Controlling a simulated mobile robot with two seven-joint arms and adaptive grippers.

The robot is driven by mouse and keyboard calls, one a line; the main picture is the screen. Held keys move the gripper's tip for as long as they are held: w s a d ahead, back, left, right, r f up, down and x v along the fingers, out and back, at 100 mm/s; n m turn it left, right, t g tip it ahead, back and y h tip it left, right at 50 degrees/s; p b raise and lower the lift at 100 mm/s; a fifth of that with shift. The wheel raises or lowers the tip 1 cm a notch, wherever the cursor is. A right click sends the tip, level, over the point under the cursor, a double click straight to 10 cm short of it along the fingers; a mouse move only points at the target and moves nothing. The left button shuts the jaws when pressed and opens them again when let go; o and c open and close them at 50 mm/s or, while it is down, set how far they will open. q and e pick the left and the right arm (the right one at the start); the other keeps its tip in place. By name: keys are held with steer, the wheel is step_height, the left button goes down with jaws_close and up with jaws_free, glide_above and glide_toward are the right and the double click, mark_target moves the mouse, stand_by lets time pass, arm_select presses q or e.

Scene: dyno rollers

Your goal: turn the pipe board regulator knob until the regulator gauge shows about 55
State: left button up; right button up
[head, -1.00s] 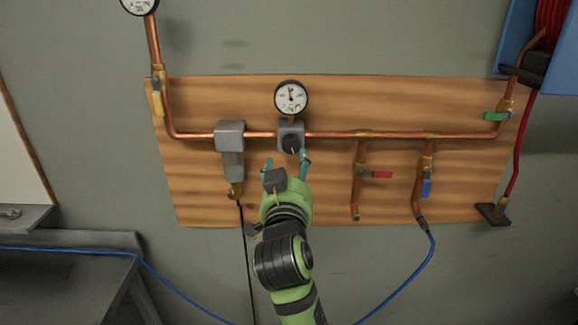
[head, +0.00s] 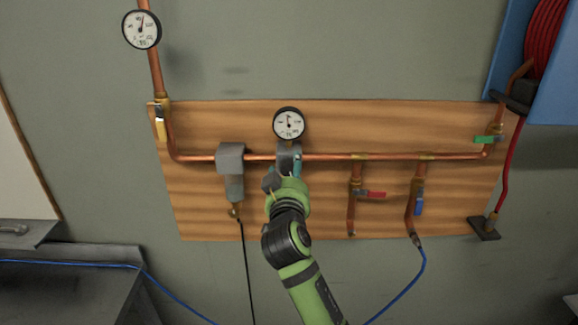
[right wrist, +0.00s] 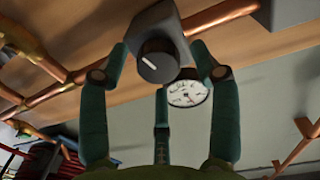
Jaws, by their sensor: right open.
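The regulator (head: 289,148) is a grey block on the copper pipe of the wooden board, with its round white gauge (head: 289,123) just above. The gauge needle points nearly straight up in the head view, but its numbers are too small to read. The dark regulator knob (right wrist: 158,61), with a white mark, shows in the right wrist view; my arm hides it in the head view. My right gripper (head: 283,167) is open at the regulator. In the right wrist view its teal fingers stand around the knob with visible gaps at the sides. My left gripper is out of view.
A grey filter unit (head: 231,165) hangs left of the regulator. Another gauge (head: 142,29) is upper left. A metal bench (head: 75,285) stands lower left.

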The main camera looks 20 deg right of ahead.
steer(key=shift+w, duration=0.1)
steer(key=c, duration=1.1)
steer(key=shift+c, duration=0.2)
steer(key=shift+r+n, duration=0.15)
steer(key=shift+n, duration=0.45)
steer(key=o, duration=1.1)
steer(key=shift+o, duration=0.2)
